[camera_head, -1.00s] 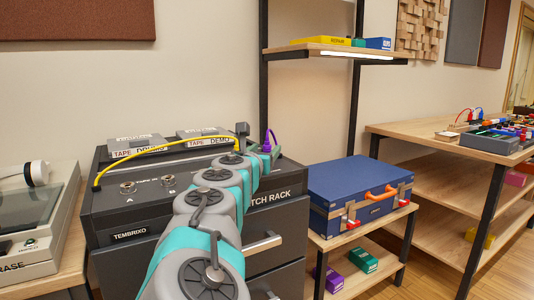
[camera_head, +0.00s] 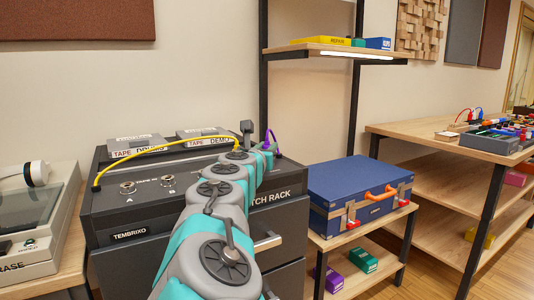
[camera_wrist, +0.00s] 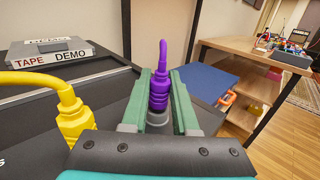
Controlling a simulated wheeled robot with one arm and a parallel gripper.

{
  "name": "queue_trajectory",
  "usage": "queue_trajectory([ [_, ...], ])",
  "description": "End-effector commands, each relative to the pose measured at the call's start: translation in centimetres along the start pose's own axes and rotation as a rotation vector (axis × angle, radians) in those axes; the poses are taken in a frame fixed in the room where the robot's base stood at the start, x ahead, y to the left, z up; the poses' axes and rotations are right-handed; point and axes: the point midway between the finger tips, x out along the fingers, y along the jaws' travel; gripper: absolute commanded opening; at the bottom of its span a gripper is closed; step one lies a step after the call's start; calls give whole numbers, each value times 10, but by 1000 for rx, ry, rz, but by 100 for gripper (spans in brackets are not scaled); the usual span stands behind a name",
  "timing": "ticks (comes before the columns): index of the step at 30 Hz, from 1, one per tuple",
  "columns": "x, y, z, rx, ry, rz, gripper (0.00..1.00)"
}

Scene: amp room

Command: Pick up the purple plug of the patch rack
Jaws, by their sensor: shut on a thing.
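The purple plug (camera_wrist: 159,90) stands upright with its cable curving up from the top. In the wrist view it sits between the two green fingers of my gripper (camera_wrist: 159,102), which is shut on it. A dark grey collar shows at its base; I cannot tell whether the plug is still seated. In the head view the purple plug (camera_head: 270,138) shows at the back right of the patch rack (camera_head: 180,200), partly behind my arm. A yellow plug (camera_wrist: 72,118) with a yellow cable is just left of my gripper.
Two tape boxes, one marked DEMO (camera_head: 206,137), lie on the rack's back. A blue case (camera_head: 350,185) stands on a low shelf to the right. A wooden bench (camera_head: 425,135) with gear is farther right. A shelf post (camera_head: 264,70) rises behind the rack.

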Motion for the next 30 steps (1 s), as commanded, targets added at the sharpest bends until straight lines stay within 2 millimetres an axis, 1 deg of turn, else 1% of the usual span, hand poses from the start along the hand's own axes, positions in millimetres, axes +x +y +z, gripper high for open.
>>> queue_trajectory([
  [1, 0, 0, 0, 0, 0, 0, 6],
  [3, 0, 0, 0, 0, 0, 0, 0],
  [19, 0, 0, 2, 0, 0, 0, 0],
  [30, -1, -1, 21, -1, 0, -1, 0],
])
